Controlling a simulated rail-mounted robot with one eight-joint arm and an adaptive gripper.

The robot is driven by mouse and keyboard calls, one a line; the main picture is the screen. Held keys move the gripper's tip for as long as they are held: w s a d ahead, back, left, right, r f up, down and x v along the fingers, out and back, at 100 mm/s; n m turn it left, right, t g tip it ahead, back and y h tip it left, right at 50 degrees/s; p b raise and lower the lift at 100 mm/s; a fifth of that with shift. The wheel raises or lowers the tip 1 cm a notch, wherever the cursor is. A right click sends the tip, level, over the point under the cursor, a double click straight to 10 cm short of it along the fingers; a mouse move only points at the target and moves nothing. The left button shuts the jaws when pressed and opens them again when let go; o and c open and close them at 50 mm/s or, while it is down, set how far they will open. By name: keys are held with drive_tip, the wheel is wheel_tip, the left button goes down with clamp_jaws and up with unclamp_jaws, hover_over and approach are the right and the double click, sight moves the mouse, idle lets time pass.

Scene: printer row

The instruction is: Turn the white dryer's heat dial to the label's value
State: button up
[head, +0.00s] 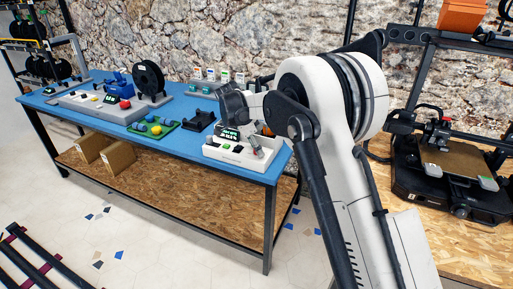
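The white dryer (242,157) is a low white box at the right front of the blue table, with a small lit display (228,132) and a green button (226,146) on it. The display's text is too small to read. My gripper (256,146) is over the right part of the dryer, partly hidden behind my white and black arm. I cannot tell whether it touches the dryer or how its fingers stand. The heat dial and the label cannot be made out from here.
The blue table (68,112) also carries a black spool (149,79), a green board (154,127), a long grey panel (95,104) and a black holder (199,120). Cardboard boxes (117,158) lie on the lower shelf. A black printer (450,180) stands at the right.

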drive_tip(key=shift+r, duration=0.15)
drive_tip(key=v, duration=1.1)
drive_tip(key=shift+a+r, duration=0.25)
drive_tip(key=shift+r, duration=0.1)
